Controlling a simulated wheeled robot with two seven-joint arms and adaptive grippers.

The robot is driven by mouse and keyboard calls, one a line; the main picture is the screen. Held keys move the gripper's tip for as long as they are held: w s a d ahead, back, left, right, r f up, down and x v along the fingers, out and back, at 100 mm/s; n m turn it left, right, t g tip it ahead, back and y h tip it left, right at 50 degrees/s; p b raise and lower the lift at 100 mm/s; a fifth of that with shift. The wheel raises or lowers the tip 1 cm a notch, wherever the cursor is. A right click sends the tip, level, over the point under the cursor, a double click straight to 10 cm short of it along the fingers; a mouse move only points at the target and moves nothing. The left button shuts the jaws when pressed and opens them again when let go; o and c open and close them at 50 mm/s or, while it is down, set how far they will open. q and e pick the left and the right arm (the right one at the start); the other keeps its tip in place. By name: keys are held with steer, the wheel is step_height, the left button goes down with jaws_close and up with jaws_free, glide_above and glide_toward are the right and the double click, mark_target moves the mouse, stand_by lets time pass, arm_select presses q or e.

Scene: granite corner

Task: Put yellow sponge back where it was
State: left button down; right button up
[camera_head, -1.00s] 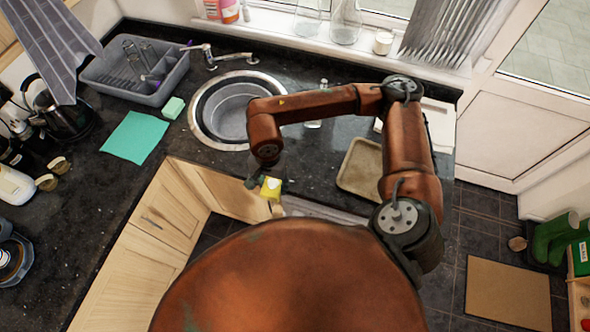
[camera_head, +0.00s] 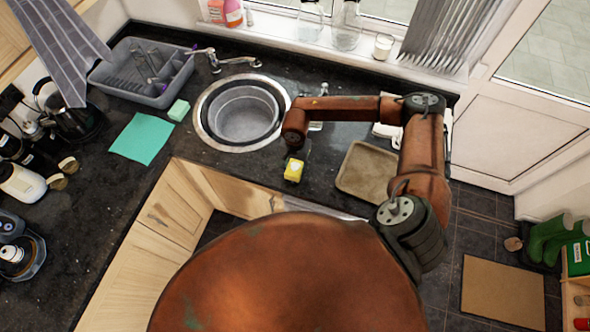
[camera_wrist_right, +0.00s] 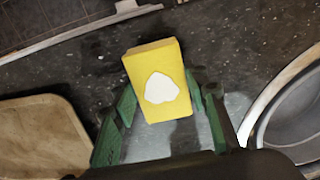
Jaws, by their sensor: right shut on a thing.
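The yellow sponge (camera_head: 294,171) with a white patch is at the end of my right arm, over the dark counter between the round sink and the tan tray. In the right wrist view the sponge (camera_wrist_right: 157,80) sits between the green fingers of my right gripper (camera_wrist_right: 160,115), which is shut on it. In the head view my right gripper (camera_head: 293,155) is small and partly hidden by the arm. Whether the sponge touches the counter is hard to tell. My left gripper is not in view.
The round sink (camera_head: 200,121) is left of the sponge, and the tan tray (camera_head: 366,172) is right of it. A teal cloth (camera_head: 141,138), a pale green sponge (camera_head: 178,110) and a grey dish rack (camera_head: 113,84) lie further left. Dark counter (camera_head: 240,163) near the sponge is clear.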

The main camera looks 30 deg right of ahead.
mark_target(295, 171)
step_height(295, 171, down, 2)
steer(key=shift+f+p, duration=0.15)
steer(key=shift+p, duration=0.55)
steer(key=shift+f, duration=0.45)
steer(key=shift+f, duration=0.1)
steer(key=o, duration=0.7)
steer(key=shift+f, duration=0.1)
steer(key=shift+c, duration=0.2)
steer(key=o, duration=0.4)
steer(key=shift+o, duration=0.2)
